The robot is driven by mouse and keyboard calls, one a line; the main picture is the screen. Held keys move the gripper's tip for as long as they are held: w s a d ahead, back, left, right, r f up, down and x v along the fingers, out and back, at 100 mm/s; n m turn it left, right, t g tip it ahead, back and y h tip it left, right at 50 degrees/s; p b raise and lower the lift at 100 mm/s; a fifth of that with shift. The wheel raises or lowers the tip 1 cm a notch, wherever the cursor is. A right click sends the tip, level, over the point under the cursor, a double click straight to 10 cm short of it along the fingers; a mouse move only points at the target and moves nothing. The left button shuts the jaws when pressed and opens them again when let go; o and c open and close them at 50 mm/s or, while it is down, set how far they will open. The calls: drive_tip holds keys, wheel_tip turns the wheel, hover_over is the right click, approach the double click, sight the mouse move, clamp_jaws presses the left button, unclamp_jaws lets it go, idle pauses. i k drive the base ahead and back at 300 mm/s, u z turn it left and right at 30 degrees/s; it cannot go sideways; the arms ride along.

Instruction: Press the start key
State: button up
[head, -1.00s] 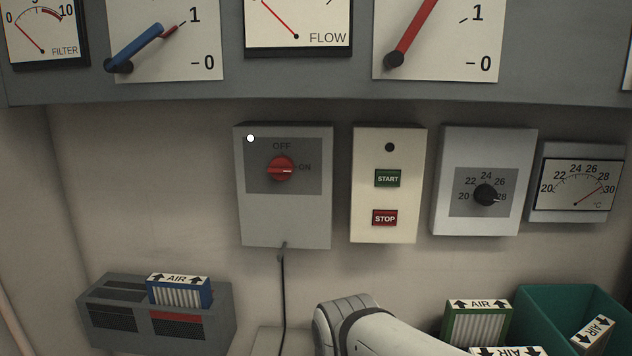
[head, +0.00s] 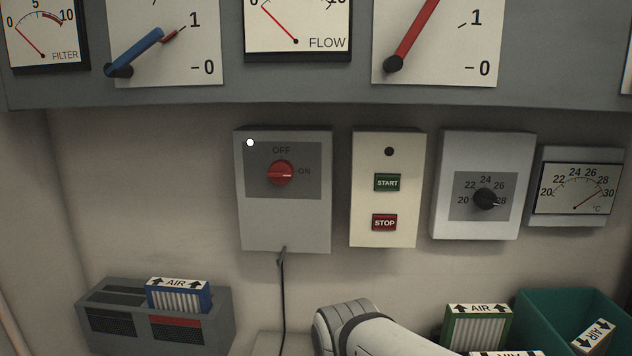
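The green START key (head: 387,183) sits on a cream control box (head: 365,215) on the wall, right of centre. A red STOP key (head: 384,222) is below it, and a small dark round lamp or hole (head: 389,152) is above it. Nothing covers the START key. Part of my pale arm shows at the bottom of the head view, below the cream box. My gripper is outside the view.
Left of the cream box is a grey switch box with a red rotary knob (head: 280,173), its mark toward ON. Right are a black dial (head: 485,198) and a temperature gauge (head: 577,190). Below stand a blue AIR filter (head: 179,296), a green one (head: 477,327) and a teal bin (head: 548,300).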

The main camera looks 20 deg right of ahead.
sight(383, 182)
drive_tip(key=z, duration=1.05)
drive_tip(key=k, duration=0.25)
drive_tip(key=u, duration=0.3)
